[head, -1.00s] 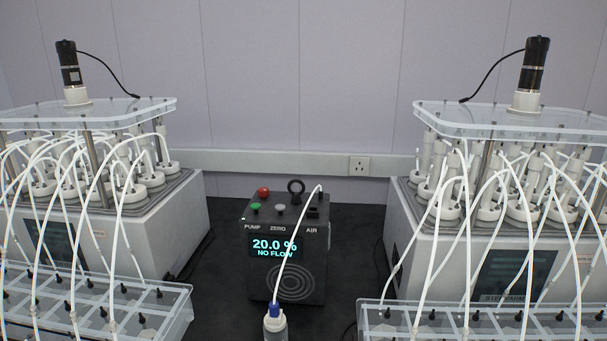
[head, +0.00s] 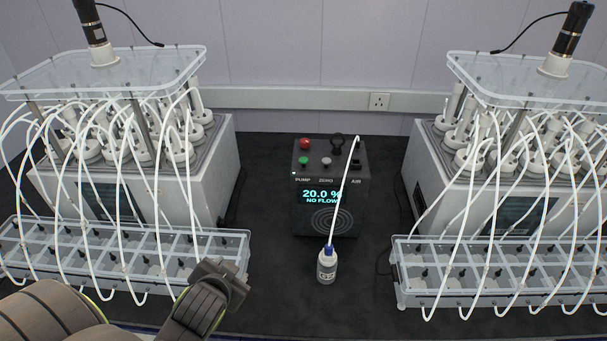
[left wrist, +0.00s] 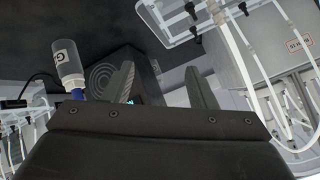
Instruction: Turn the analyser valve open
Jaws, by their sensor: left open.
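The analyser (head: 328,215) is a black box on the dark bench between two reactor units; its screen reads 20.0 % and NO FLOW. Its top has a red button (head: 305,144), a green button (head: 303,161), a grey knob (head: 326,162) and a black ring-shaped part (head: 338,142). I cannot tell for certain which part is the valve. A white tube runs from the top right to a blue-capped bottle (head: 327,266). My left gripper (head: 228,279) is at the lower left, apart from the analyser. In the left wrist view its jaws (left wrist: 163,88) are open and empty.
Reactor units (head: 150,170) (head: 423,165) stand left and right. Clear racks (head: 120,240) (head: 505,250) with looping white tubes stand before them; my left gripper is close to the left rack.

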